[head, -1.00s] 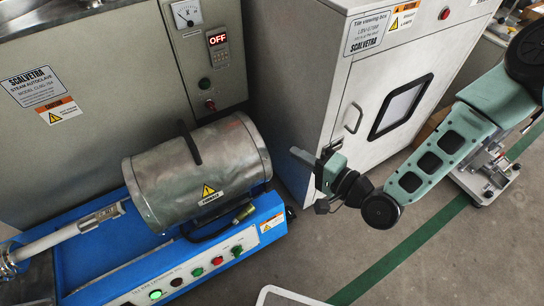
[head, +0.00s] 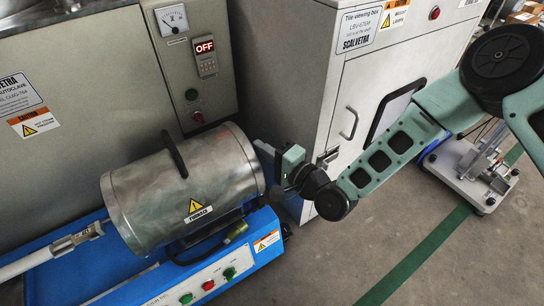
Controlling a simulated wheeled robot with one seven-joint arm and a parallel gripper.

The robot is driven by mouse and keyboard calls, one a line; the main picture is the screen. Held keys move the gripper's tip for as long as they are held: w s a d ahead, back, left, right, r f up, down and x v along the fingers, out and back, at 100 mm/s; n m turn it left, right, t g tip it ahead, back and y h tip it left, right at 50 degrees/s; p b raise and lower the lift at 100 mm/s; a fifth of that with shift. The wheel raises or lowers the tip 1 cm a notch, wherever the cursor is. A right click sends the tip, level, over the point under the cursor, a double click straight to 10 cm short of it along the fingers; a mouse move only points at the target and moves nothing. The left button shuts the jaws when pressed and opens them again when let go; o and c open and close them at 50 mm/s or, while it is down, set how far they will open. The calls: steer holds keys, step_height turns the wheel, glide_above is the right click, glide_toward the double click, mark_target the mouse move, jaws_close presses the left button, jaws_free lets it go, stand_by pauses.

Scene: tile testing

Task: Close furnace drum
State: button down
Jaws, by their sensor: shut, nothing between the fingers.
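The furnace drum (head: 160,205) is a grey metal cylinder with a yellow warning label, lying on its blue base (head: 118,290). A black bar handle (head: 175,153) runs across the top of its shell. No gap in the shell shows from here, and its far side is hidden. My gripper (head: 258,146) is shut and empty at the drum's right end, pointing left. It is close to the end face in the picture; I cannot tell if it touches.
A steam autoclave (head: 90,90) with a red OFF display stands behind the drum. The tile viewing box (head: 345,120), with a door handle, stands behind my gripper. Buttons (head: 208,284) line the base's front. The floor (head: 350,260) at front right is clear.

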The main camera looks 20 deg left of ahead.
mark_target(147, 207)
stand_by(0.3)
steer(key=s+a, duration=0.6)
steer(key=s, duration=0.1)
steer(key=s+a+p, duration=0.1)
steer(key=s+a, duration=0.5)
steer(key=s, duration=0.1)
steer(key=s+a, duration=0.6)
steer(key=s, duration=0.1)
steer(key=shift+s+p, duration=0.1)
steer(key=shift+p, duration=0.25)
steer(key=shift+s+a, duration=0.15)
